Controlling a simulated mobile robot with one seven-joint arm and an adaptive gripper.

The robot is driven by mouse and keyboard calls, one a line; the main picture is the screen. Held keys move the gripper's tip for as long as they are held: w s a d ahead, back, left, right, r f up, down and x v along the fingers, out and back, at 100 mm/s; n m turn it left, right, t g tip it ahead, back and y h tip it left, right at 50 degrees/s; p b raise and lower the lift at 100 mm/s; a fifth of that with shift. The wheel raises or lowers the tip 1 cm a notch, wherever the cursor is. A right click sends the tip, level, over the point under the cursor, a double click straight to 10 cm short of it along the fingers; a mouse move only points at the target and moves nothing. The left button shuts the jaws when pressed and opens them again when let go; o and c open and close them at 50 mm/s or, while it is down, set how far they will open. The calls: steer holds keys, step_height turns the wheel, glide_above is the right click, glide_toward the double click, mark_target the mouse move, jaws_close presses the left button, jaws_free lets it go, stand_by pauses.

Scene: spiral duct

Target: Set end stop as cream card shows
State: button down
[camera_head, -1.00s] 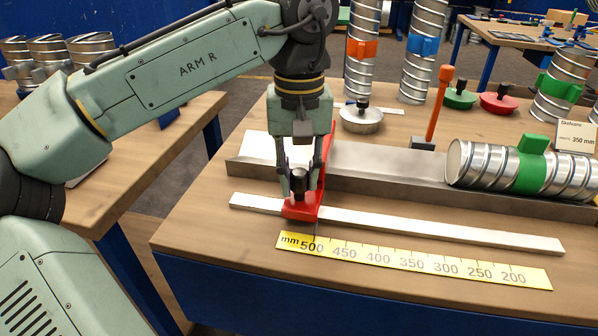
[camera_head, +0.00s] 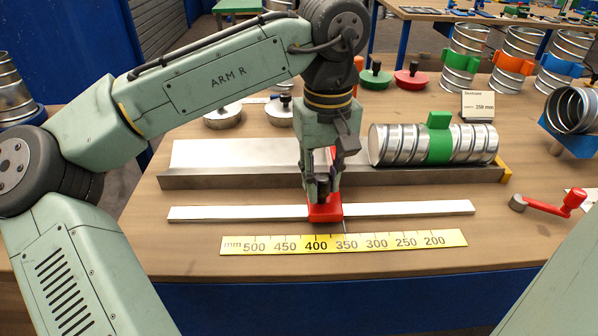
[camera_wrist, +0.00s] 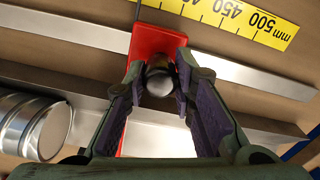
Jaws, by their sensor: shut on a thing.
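The red end stop (camera_head: 325,213) sits on the pale metal rail (camera_head: 410,209). Its thin pointer stands close to the 350 mark of the yellow scale (camera_head: 390,243). My gripper (camera_head: 323,196) is shut on the dark knob on top of the stop. In the wrist view both fingers (camera_wrist: 160,85) close around the rounded knob (camera_wrist: 160,80), with the red stop (camera_wrist: 155,42) beneath. The cream card (camera_head: 478,106) at the back right reads 350 mm in its lower line. My fingers hide part of the stop in the head view.
A spiral duct with a green clamp (camera_head: 390,144) lies in the grey metal trough (camera_head: 235,180) behind the rail. A red-handled crank (camera_head: 545,205) lies at the right. Lids (camera_head: 375,77) and standing ducts (camera_head: 512,60) are farther back. The rail is clear on both sides of the stop.

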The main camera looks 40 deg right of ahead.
steer(key=shift+s+d, duration=0.1)
steer(key=c, duration=1.3)
jaws_free()
steer(key=shift+c, duration=0.2)
steer(key=shift+r, duration=0.1)
step_height(320, 180, up, 12)
